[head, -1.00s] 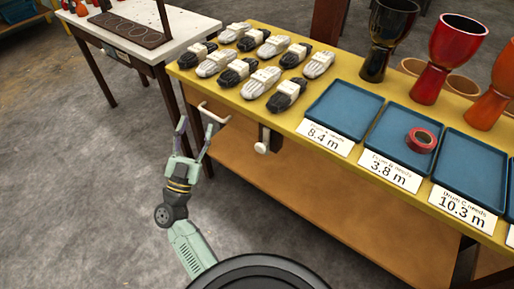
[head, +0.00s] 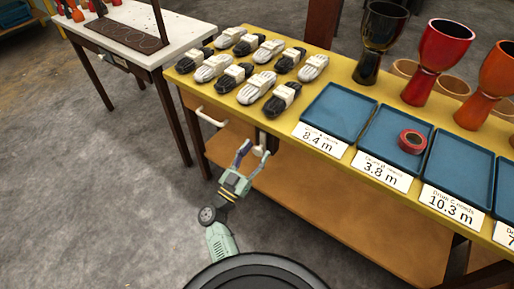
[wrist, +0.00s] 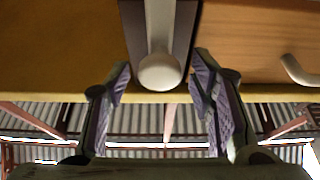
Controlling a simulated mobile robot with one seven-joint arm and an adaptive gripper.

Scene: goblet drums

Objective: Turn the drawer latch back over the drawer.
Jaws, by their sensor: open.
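The drawer latch is a pale lever with a round knob. In the wrist view, the latch (wrist: 159,68) lies along a dark upright plate, beside the drawer front (wrist: 245,40) and not across it. In the head view, the latch knob (head: 258,151) is partly hidden by my fingers. The drawer's pale handle (head: 211,117) is left of the latch; it also shows at the right of the wrist view (wrist: 299,70). My gripper (head: 252,154) is open at the latch. In the wrist view, its fingers (wrist: 162,78) stand on either side of the knob, with gaps visible.
The yellow workbench (head: 232,112) holds several black and white rope bundles, blue trays (head: 338,113) with length cards, a red tape roll (head: 412,141) and goblet drums (head: 437,62). A lower wooden shelf (head: 330,200) lies beneath. A white table (head: 180,40) stands at the back left.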

